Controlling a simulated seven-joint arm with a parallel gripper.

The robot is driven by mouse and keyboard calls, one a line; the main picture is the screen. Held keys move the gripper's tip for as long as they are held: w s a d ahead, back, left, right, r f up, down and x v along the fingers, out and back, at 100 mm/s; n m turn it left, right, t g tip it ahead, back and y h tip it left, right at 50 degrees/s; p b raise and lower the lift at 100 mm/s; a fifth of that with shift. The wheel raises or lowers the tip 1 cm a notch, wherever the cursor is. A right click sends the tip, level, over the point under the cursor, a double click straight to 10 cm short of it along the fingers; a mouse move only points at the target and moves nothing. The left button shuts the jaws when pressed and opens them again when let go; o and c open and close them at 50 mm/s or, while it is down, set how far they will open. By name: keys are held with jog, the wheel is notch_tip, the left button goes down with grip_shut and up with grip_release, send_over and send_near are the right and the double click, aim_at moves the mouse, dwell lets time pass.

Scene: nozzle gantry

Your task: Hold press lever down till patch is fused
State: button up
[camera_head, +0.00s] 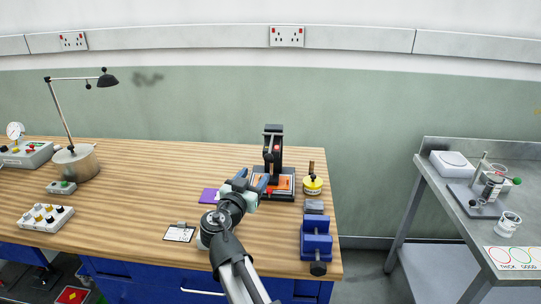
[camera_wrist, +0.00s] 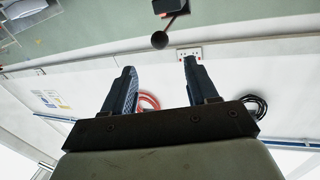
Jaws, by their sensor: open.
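The press (camera_head: 273,148) is a black upright frame standing near the right end of the wooden bench. An orange patch (camera_head: 285,182) lies on its dark base. In the wrist view, the press lever (camera_wrist: 160,40) shows as a dark rod ending in a round knob, at the top beyond my fingers. My gripper (camera_head: 252,181) is just in front and to the left of the press base. In the wrist view my gripper (camera_wrist: 158,80) has its two fingers wide apart with nothing between them. I cannot tell from here whether the patch is fused.
A yellow container (camera_head: 312,185) stands right of the press. A blue vise (camera_head: 316,240) sits at the bench's right front.

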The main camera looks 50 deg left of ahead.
aim_at(270, 155)
jog(key=x, duration=1.3)
jog(key=shift+w+a, duration=0.25)
jog(key=shift+w, duration=0.05)
grip_shut()
